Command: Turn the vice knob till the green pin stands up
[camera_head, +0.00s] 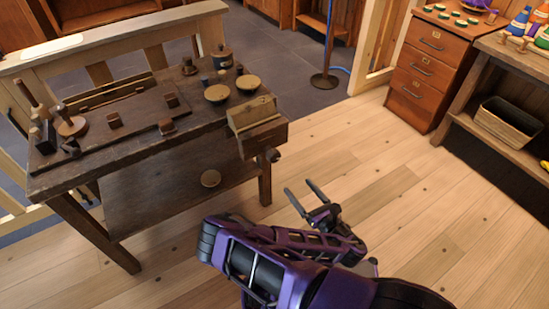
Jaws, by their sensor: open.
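A dark wooden workbench (100,165) stands at the left. A wooden vice (265,135) is fixed to its right end, with pale wood at its top. A small dark round part, which looks like the vice knob (273,155), sticks out below the vice's front face. I cannot make out a green pin on it. My gripper (306,198) is open and empty, its two fingers apart. In the picture it is below and to the right of the knob, over the floor and apart from the bench.
Two round wooden bowls (218,93), dark jars and small blocks stand on the bench. A drawer cabinet (430,65) and a side bench with a basket (508,123) stand at the right. The wooden floor between is clear.

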